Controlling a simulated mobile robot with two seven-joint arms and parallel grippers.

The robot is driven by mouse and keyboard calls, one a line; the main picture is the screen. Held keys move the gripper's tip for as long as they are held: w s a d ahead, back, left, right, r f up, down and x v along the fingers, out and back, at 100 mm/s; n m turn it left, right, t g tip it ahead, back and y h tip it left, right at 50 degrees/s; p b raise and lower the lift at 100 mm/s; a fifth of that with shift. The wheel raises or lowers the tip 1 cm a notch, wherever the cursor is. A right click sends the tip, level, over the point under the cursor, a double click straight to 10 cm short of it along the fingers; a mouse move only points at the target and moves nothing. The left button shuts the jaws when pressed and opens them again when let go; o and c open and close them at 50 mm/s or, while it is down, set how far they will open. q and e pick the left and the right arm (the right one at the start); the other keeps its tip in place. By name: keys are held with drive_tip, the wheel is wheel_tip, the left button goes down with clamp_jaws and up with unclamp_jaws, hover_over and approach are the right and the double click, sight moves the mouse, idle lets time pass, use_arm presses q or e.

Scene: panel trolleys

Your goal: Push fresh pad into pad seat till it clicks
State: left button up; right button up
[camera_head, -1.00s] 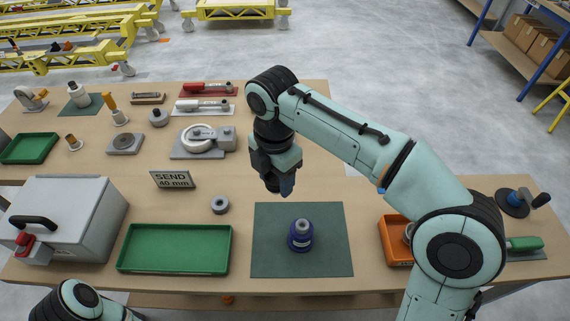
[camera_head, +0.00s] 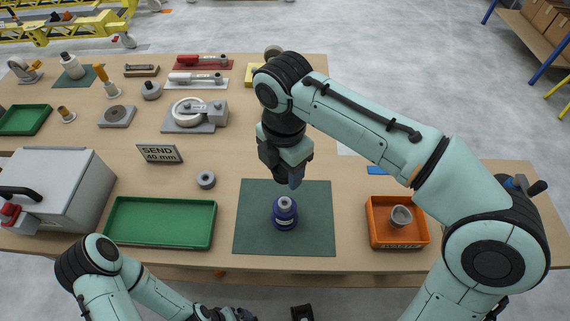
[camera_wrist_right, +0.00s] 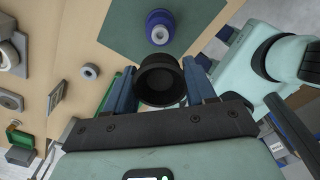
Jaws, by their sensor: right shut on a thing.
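A round black cup-shaped piece, which looks like the fresh pad (camera_wrist_right: 161,80), is between the blue fingers of my right gripper (camera_wrist_right: 160,88), which is shut on it. In the head view my right gripper (camera_head: 288,178) points down above the back of the green mat, and the black piece is mostly hidden. A blue round body with a grey top (camera_head: 285,213), perhaps the one with the pad seat, stands upright on the mat. It is apart from the held piece. My left gripper (camera_head: 232,314) is partly cut off at the bottom edge; its jaws are unclear.
The green mat (camera_head: 250,240) is otherwise bare. An orange tray (camera_head: 399,242) with a grey cup (camera_head: 401,217) lies right of it. To the left are a green tray (camera_head: 160,239), a grey ring (camera_head: 206,180) and a grey box (camera_head: 62,170). Tools and fixtures stand behind.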

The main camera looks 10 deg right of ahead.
drive_tip(key=shift+f, duration=0.15)
wheel_tip(320, 180, down, 4)
drive_tip(key=shift+f+b, duration=0.15)
drive_tip(key=shift+b, duration=1)
use_arm(q)
drive_tip(key=shift+s+f+b, duration=0.25)
drive_tip(key=shift+f, duration=0.4)
drive_tip(key=shift+s+f+b, duration=0.2)
drive_tip(key=shift+f+b, duration=0.1)
drive_tip(key=shift+f, duration=0.35)
drive_tip(key=shift+s+f+b, duration=0.25)
drive_tip(key=shift+f, duration=0.4)
use_arm(e)
drive_tip(key=shift+f, duration=1.65)
use_arm(q)
drive_tip(key=shift+r, duration=0.25)
drive_tip(key=shift+s+f+b, duration=0.15)
drive_tip(key=shift+f+b, duration=0.45)
drive_tip(key=shift+f, duration=0.25)
use_arm(e)
drive_tip(key=shift+f, duration=1.55)
drive_tip(key=o, duration=1.1)
drive_tip(key=shift+o, duration=0.2)
drive_tip(key=shift+r, duration=0.1)
